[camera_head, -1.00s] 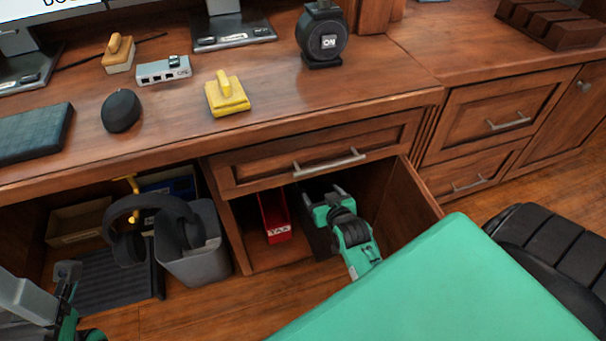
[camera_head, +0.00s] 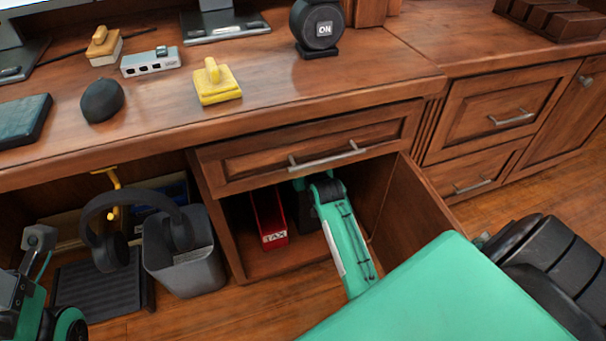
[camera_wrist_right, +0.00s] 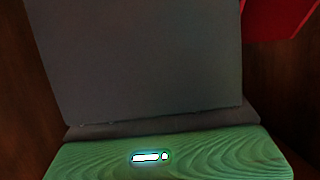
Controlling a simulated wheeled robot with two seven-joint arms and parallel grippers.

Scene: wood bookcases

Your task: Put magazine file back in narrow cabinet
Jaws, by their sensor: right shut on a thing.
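The dark grey magazine file (camera_head: 306,218) stands inside the narrow open cabinet (camera_head: 262,266), right of a red file labelled TAX (camera_head: 268,216). My arm and the drawer above hide most of it. In the right wrist view the dark file (camera_wrist_right: 140,60) fills the middle, close to the camera, with the red file (camera_wrist_right: 278,18) at upper right. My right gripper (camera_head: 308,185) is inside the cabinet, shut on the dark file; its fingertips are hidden. Part of my left gripper (camera_head: 38,238) shows at the lower left, away from the cabinet; its jaws are unclear.
The cabinet door (camera_head: 412,215) stands open on the right, beside my right arm. A closed drawer (camera_head: 310,150) lies directly above the opening. Left of the cabinet are a grey bin (camera_head: 185,262) with headphones (camera_head: 107,250) on it and a black ridged footrest (camera_head: 95,285).

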